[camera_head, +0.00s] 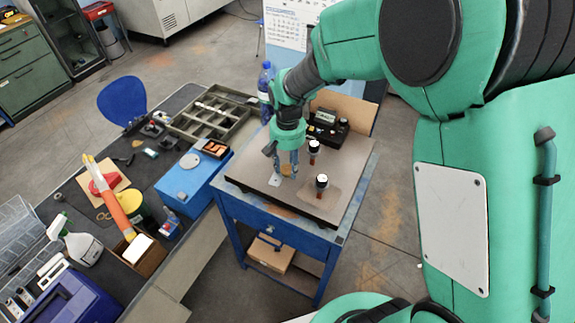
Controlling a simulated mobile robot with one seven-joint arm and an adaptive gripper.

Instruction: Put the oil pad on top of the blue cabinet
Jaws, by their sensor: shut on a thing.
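My gripper (288,163) is over the steel top of the blue stand, fingers pointing down. It is shut on a small tan round piece (287,169), which looks like the oil pad; the fingers partly hide it. I cannot tell whether the piece touches the plate or hangs just above it. A blue box-shaped cabinet (182,182) stands on the dark bench to the left. A dark tray with orange contents (215,148) sits at its far right corner; the rest of its top is largely bare.
A blue bottle (265,82) and a compartment tray (212,112) are behind. An orange-and-white tube (113,208) stands left of the cabinet.

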